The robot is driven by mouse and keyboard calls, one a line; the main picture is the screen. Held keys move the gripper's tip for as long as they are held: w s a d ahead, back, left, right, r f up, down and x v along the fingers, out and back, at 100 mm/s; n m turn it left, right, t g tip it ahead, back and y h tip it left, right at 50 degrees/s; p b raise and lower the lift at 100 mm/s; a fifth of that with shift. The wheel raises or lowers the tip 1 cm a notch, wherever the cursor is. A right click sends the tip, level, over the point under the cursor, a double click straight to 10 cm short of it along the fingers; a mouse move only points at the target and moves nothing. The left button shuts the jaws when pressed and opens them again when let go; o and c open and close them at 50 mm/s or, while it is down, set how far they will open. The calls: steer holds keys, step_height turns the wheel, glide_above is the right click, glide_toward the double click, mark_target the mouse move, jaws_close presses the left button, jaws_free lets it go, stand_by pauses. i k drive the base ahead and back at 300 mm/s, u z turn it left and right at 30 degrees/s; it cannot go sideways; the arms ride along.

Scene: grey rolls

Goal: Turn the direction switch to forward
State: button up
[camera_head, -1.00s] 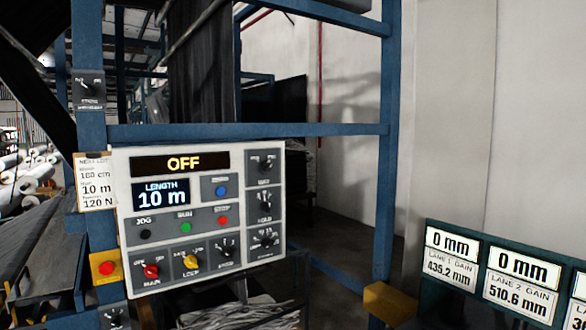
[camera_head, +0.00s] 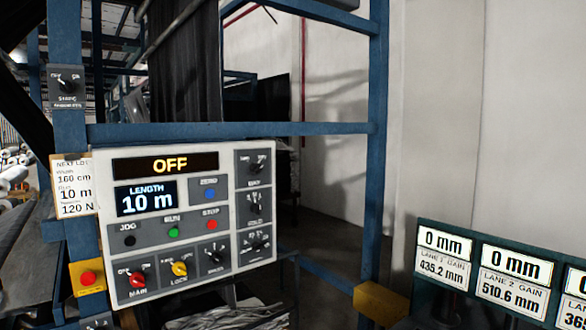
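A white control panel (camera_head: 228,210) is mounted on a blue frame, left of centre. A black rotary knob (camera_head: 256,166) sits at its top right, over a small label that seems to read "WAY". This appears to be the direction switch. Its pointer position is too small to read surely. Two more black knobs are below it, one labelled "HOLD" (camera_head: 254,202) and a lower one (camera_head: 256,243). My gripper is not in view.
The panel also has a red MAIN knob (camera_head: 137,281), a yellow LOCK knob (camera_head: 179,269) and several push buttons. A red button on a yellow box (camera_head: 88,278) is beside it. Lane displays (camera_head: 442,255) stand at the lower right. The space before the panel looks clear.

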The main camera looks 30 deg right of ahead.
mark_target(255, 167)
steer(key=z, duration=0.7)
steer(key=k, duration=0.95)
steer(key=u, duration=0.05)
steer(key=i, duration=0.9)
